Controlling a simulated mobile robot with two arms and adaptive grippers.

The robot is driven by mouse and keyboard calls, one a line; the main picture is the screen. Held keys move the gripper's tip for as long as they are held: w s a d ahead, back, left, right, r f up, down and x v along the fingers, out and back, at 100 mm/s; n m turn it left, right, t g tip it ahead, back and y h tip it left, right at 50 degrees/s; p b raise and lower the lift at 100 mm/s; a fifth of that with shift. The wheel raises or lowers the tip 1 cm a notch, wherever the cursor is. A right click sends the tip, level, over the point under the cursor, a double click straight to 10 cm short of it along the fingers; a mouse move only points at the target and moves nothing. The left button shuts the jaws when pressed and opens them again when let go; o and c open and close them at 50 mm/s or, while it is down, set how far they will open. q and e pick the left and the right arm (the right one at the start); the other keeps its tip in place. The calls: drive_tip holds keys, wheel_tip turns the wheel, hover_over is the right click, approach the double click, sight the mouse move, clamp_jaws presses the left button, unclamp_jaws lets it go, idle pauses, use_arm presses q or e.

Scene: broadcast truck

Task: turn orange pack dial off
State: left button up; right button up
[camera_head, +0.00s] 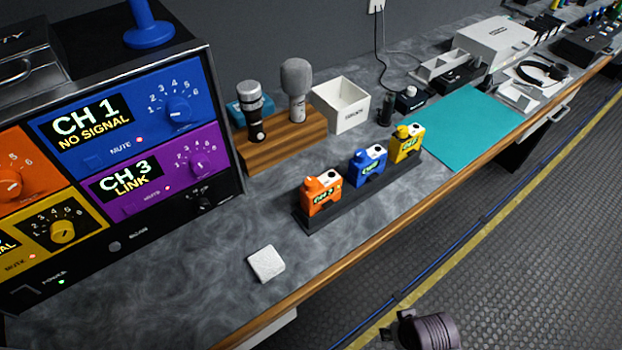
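The orange pack (333,187) stands upright at the near left end of a dark rack (345,213) on the worktop. A round orange dial (311,184) sits on its top, beside a pale top panel. The dial's exact setting is too small to read. A small dark display with green text is on the pack's front. The blue pack (369,166) and the yellow pack (406,147) stand in the same rack to its right.
A console (150,215) with channel panels and knobs stands at left. Behind the rack are a wooden microphone stand (285,148) and a white open box (342,104). A white square (265,263) lies left of the rack. A teal mat (475,125) lies right.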

drive_tip(key=w+a+r+t+y+p, duration=0.15)
drive_tip(key=a+r, duration=0.25)
drive_tip(key=r, duration=0.8)
drive_tip(key=w+a+r+m+t+y, duration=0.1)
drive_tip(key=a+r+y, duration=0.1)
drive_tip(key=a+r, duration=0.1)
drive_tip(key=w+a+r+m+t+y, duration=0.1)
drive_tip(key=a+r+y, duration=0.1)
drive_tip(key=a+r, duration=0.2)
drive_tip(key=w+a+r+m+t+y, duration=0.1)
drive_tip(key=a+r+m+t+y, duration=0.1)
drive_tip(key=a, duration=0.4)
drive_tip(key=shift+a+r, duration=0.25)
drive_tip(key=shift+r, duration=0.45)
drive_tip(key=w+a+r+m+t+y, duration=0.1)
drive_tip(key=a+r+m+t+y, duration=0.1)
drive_tip(key=a+r+m+t, duration=0.35)
drive_tip(key=w+a+r+m+t+y, duration=0.1)
drive_tip(key=a+r+m+t, duration=0.1)
drive_tip(key=r+m, duration=0.5)
drive_tip(key=m+t+h, duration=0.2)
drive_tip(key=m+h, duration=0.9)
drive_tip(key=m, duration=1.1)
approach(311, 187)
drive_tip(key=w+p, duration=0.4)
drive_tip(key=w, duration=0.4)
drive_tip(key=shift+w, duration=0.4)
drive_tip(key=shift+w+p, duration=0.35)
drive_tip(key=shift+w, duration=0.25)
